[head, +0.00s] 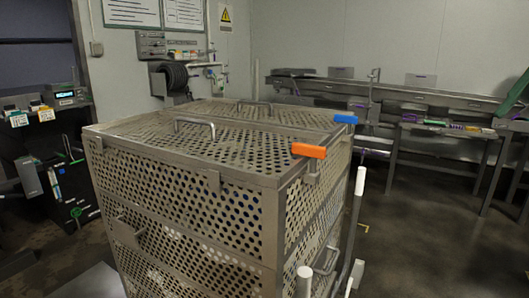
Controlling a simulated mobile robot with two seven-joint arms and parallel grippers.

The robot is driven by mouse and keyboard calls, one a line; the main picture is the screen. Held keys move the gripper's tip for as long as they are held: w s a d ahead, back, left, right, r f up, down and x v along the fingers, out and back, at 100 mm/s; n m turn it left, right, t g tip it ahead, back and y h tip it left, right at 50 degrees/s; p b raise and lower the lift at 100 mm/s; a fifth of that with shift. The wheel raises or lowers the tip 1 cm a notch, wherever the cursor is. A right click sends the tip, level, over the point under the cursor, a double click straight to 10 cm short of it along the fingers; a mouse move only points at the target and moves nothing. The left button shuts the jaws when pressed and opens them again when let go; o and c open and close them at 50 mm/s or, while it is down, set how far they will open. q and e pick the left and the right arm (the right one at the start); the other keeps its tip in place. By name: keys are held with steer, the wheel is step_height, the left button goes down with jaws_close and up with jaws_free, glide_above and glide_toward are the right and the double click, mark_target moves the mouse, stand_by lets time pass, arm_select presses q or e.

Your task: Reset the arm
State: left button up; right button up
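Neither of my grippers nor my arms shows in the head view, so their pose and whether they are open or shut are hidden. A large perforated metal basket stack (190,194) stands in front of me, with a perforated lid (235,130) on top. The lid has a near handle (194,124) and a far handle (254,105). An orange block (308,150) and a blue block (346,118) sit at the lid's right edge.
White-capped upright bars (357,190) stand at the basket's right side. A machine with a small display (67,94) is at left. A hose reel (172,78) hangs on the back wall. A long metal bench (400,92) runs behind. The floor (425,235) at right is clear.

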steer(key=w+a+f+n+t+y, duration=0.1)
steer(key=w+a+f+y, duration=0.3)
steer(key=a+f, duration=0.5)
steer(key=w+a+f+n+y, duration=0.1)
steer(key=w+a+f+y, duration=0.3)
steer(key=a+f, duration=0.5)
steer(key=w+a+f+n+t+y, duration=0.1)
steer(key=w+a+f+y, duration=0.4)
steer(key=f, duration=0.7)
steer(key=s+d+f+m+t+h, duration=0.3)
steer(key=s+f+m+t+h, duration=0.15)
steer(key=f, duration=0.55)
steer(key=s+d+f+m+t+h, duration=0.35)
steer(key=f+m, duration=0.25)
steer(key=f, duration=0.4)
steer(key=s+d+f+m+g+h, duration=0.25)
steer(key=s+d+f+h, duration=0.2)
steer(key=s+f, duration=0.35)
steer(key=s+d+f+m+g+h, duration=0.1)
steer(key=s+d+f+g+h, duration=0.3)
steer(key=s, duration=0.5)
steer(key=s+a+f+m+t+y, duration=0.1)
steer(key=a+m, duration=0.3)
steer(key=a, duration=0.5)
steer(key=s+a+f+m+t+y, duration=0.1)
steer(key=a+f+m+y, duration=0.1)
steer(key=a+m, duration=0.3)
steer(key=a, duration=0.4)
steer(key=shift+s+f, duration=0.3)
steer(key=shift+f, duration=0.1)
